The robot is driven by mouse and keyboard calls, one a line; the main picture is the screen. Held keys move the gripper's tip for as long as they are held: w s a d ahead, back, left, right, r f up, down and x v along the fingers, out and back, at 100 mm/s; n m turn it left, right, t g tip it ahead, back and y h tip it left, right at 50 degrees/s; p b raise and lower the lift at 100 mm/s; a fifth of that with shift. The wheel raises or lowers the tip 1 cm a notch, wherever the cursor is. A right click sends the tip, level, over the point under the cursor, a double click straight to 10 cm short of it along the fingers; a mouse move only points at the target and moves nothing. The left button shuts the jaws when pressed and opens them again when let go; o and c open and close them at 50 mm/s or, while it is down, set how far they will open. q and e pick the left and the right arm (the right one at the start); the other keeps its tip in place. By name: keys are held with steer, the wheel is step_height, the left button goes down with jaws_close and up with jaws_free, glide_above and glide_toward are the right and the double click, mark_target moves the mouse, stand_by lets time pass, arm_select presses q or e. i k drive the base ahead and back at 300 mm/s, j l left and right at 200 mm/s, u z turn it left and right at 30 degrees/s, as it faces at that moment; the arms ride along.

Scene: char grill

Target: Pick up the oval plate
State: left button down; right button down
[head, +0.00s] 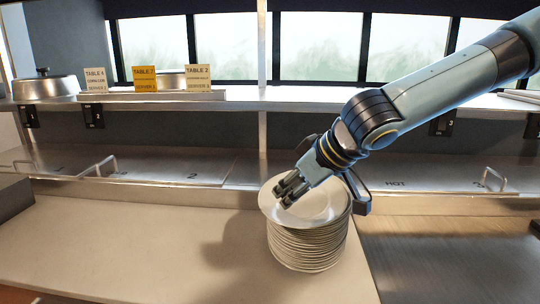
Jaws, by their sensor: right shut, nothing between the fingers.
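A stack of white plates (308,247) stands on the counter near the middle of the head view. The top plate (322,208) sits tilted or offset on the stack, its left edge reaching out past the plates below. My right gripper (284,198) comes in from the upper right and is over the top plate's left part, its fingers shut with nothing between them. I cannot tell whether the fingertips touch the plate. The gripper and wrist hide the plate's back part. My left gripper is not in view.
The pale counter (120,245) left of the stack is clear. Behind are metal lids with handles (180,168) and a raised shelf (300,100) holding order tickets (145,79) and a lidded pot (46,87).

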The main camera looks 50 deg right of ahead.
mark_target(324, 204)
steer(key=i+l, duration=0.3)
steer(key=l, duration=0.15)
steer(key=i+l, duration=0.3)
steer(key=l, duration=0.15)
